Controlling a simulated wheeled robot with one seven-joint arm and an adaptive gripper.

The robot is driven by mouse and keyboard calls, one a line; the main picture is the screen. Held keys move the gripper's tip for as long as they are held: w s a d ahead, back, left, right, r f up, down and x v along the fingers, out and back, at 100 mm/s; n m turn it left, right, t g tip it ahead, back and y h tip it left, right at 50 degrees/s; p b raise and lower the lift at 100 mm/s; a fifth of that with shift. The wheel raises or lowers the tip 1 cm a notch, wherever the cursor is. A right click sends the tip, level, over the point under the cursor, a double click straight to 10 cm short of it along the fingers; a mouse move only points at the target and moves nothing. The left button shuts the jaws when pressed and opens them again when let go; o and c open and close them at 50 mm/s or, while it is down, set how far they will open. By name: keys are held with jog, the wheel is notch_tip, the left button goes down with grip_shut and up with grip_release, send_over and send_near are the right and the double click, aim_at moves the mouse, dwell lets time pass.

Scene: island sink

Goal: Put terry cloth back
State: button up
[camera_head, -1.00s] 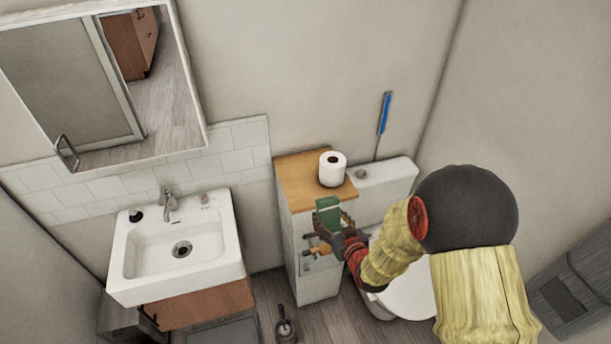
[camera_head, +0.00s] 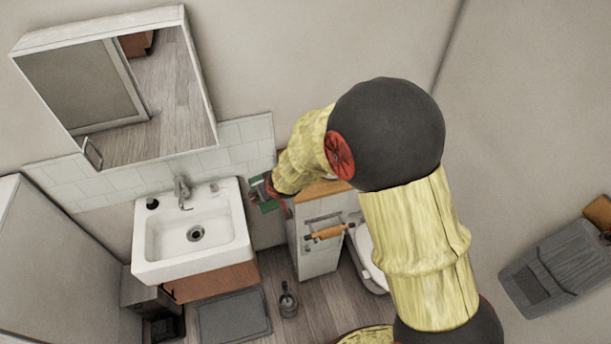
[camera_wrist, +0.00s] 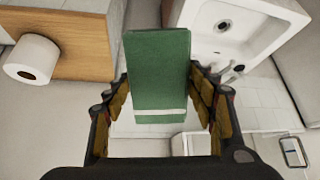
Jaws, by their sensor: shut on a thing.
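The terry cloth (camera_wrist: 158,70) is a green folded cloth with a white stripe near one end. My gripper (camera_wrist: 160,95) is shut on it, with the cloth between the fingers in the wrist view. In the head view my gripper (camera_head: 262,191) is small and partly hidden behind my arm, just right of the sink. Only a bit of the green cloth (camera_head: 268,207) shows there. A rail with an orange-brown bar (camera_head: 329,232) is on the front of the white cabinet (camera_head: 318,262), with no cloth on it.
The white sink (camera_head: 243,232) stands left of my gripper, under a mirror (camera_head: 125,95). A toilet (camera_head: 368,262) stands right of the cabinet, partly hidden. The toilet roll (camera_wrist: 31,58) stands on the wooden top (camera_wrist: 85,40). A toilet brush (camera_head: 287,300) is on the floor.

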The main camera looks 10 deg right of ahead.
aim_at(266, 204)
jog(key=shift+s+a+p, duration=0.2)
jog(key=shift+s+p, duration=0.1)
jog(key=shift+s, duration=0.3)
jog(key=shift+s+g, duration=0.15)
jog(key=shift+g, duration=0.15)
jog(key=shift+s, duration=0.3)
jog(key=shift+s+f+h+p, duration=0.15)
jog(key=shift+s+h+p, duration=0.15)
jog(key=shift+s, duration=0.2)
jog(key=s+d+f+m+g+h, duration=0.1)
jog(key=s+d, duration=0.3)
jog(key=s, duration=0.4)
jog(key=s+d+f+m+g+h, duration=0.1)
jog(key=s+d+f+g, duration=0.2)
jog(key=s, duration=0.6)
jog(key=shift+d+f+m+g+p, duration=0.15)
jog(key=shift+d+m+g+p, duration=0.15)
jog(key=shift+d+g, duration=0.4)
